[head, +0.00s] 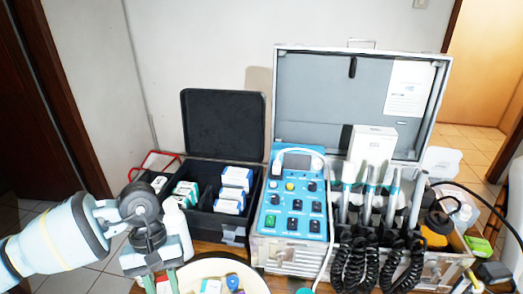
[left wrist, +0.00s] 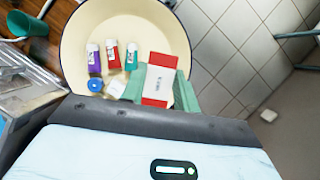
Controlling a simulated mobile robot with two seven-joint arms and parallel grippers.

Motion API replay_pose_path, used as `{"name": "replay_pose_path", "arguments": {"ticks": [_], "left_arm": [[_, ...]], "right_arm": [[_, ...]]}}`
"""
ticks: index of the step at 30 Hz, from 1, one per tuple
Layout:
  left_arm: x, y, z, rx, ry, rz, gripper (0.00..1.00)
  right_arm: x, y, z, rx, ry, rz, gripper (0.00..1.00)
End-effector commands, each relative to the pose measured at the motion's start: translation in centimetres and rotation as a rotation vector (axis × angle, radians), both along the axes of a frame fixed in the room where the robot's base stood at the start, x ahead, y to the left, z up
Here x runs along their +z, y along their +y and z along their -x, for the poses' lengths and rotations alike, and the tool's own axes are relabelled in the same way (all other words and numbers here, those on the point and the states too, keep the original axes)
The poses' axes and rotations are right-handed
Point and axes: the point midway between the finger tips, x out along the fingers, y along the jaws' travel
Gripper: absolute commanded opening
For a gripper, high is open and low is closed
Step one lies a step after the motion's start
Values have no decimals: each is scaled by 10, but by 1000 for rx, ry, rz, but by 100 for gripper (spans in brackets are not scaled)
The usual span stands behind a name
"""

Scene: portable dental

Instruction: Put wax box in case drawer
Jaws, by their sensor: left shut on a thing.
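The wax box, which I take to be the red and white box (left wrist: 160,78), is between the green fingers of my left gripper (left wrist: 158,90) in the left wrist view. The gripper is shut on it, over the edge of a cream basin (left wrist: 75,40). In the head view my left gripper (head: 162,282) is at the bottom left, with a bit of the box showing between its fingers. A silver case (head: 290,252) with a blue control panel stands open on the table. I cannot make out an open drawer in it. My right gripper is not in view.
A black open case (head: 225,98) with several small boxes stands left of the silver case. Small bottles (left wrist: 112,55) lie in the basin. Handpieces with coiled black cords (head: 365,262) hang at the silver case's front. A green cup (left wrist: 28,24) stands nearby.

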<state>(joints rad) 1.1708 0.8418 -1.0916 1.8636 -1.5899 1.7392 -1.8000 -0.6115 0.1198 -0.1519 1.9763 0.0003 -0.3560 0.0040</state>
Motion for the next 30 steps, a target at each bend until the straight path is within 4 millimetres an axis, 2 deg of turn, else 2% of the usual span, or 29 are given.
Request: {"name": "replay_pose_path", "arguments": {"ticks": [1, 6, 10, 15, 17, 19, 24, 27, 30], "left_arm": [[16, -6, -3, -93, -8, -1, 8], [42, -13, -4, -314, 4, -14, 8], [50, -14, -5, -386, 11, -18, 8], [48, -14, -4, -397, 16, -19, 8], [39, -14, -2, -395, 19, -17, 8], [21, -15, 1, -392, 24, -15, 8], [-39, -15, 16, -387, 25, -13, 8], [-66, -15, 25, -389, 21, -15, 8], [-83, -14, 31, -392, 18, -17, 8]], "right_arm": [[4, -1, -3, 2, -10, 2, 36], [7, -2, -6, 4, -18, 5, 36], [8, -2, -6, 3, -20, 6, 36], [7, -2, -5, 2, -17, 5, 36], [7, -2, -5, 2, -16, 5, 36], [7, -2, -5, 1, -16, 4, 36], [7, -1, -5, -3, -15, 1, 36], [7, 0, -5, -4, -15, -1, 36], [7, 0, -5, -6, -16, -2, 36]]}}
